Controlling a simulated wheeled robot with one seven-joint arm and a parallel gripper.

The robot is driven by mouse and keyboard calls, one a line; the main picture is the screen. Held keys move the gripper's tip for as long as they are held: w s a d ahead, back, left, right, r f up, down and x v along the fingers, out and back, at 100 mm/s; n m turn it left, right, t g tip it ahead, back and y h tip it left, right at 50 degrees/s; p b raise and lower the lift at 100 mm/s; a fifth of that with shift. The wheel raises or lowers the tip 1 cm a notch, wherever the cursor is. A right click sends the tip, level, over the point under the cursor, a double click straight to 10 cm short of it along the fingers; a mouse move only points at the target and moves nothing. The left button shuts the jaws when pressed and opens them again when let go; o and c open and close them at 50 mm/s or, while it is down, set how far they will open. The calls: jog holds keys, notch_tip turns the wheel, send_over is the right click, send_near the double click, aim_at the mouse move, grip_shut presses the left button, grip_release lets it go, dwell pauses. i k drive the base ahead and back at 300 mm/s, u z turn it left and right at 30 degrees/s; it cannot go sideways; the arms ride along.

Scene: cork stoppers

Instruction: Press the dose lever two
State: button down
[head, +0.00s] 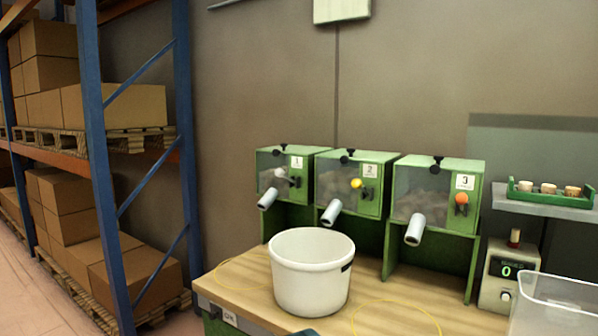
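Dispenser two (378,162) is the middle of three green boxes with clear fronts. It carries a white label "2". Its dose lever (356,184) ends in a yellow knob beside a dark bracket, below and left of the label. Its grey spout (331,212) points down toward the front. A white bucket (312,280) stands upright on the wooden bench in front of and below the spouts of dispensers one and two; its inside floor is hidden.
Dispenser one (282,160), with a pale knob, and dispenser three (462,166), with an orange knob, flank dispenser two. A counter showing 0 (507,270) and a clear bin (555,310) stand right. A green tray (550,193) holds corks. Yellow rings mark the bench (450,310).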

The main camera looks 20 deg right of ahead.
aim_at(356, 184)
jog(key=z, duration=0.15)
jog(key=i, duration=0.6)
jog(key=z, duration=0.8)
jog(key=i, duration=0.4)
jog(key=z, duration=0.4)
